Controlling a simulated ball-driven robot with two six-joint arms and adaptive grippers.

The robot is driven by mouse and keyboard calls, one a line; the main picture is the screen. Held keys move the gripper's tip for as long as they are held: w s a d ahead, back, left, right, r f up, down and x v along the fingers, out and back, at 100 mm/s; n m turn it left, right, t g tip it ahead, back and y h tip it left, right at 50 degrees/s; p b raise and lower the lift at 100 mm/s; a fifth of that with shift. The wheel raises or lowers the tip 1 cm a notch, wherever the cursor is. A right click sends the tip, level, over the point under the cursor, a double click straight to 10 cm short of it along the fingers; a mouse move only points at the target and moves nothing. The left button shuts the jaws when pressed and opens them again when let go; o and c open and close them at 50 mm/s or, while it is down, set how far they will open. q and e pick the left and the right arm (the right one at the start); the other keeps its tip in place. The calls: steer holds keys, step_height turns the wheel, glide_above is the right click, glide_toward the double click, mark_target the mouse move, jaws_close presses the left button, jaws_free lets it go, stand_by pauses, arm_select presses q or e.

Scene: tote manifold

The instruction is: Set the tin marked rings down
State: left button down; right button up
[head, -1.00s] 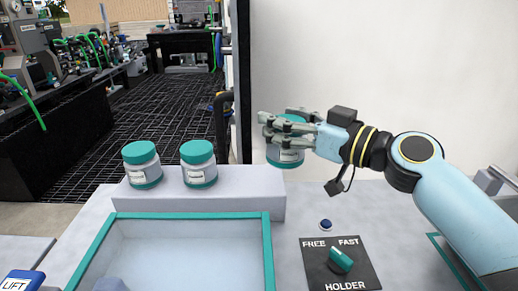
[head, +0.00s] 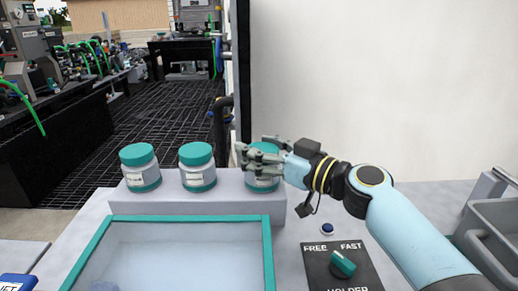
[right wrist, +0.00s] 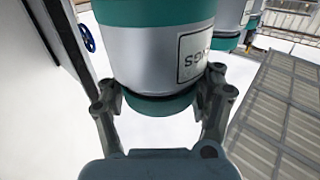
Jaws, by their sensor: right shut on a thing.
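The held tin is white with a teal lid and a teal base band; it shows at the right end of the raised ledge in the head view (head: 264,183). My left gripper is not in view.
Two similar tins stand on the ledge (head: 205,205), one at the left (head: 141,168) and one in the middle (head: 197,168). A teal-rimmed tray (head: 190,218) lies in front. A panel with a teal knob (head: 343,263) and a grey bin (head: 490,225) are at right.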

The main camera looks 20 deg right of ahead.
steer(key=o, duration=1.9)
steer(key=shift+f, duration=0.1)
steer(key=shift+c, duration=0.2)
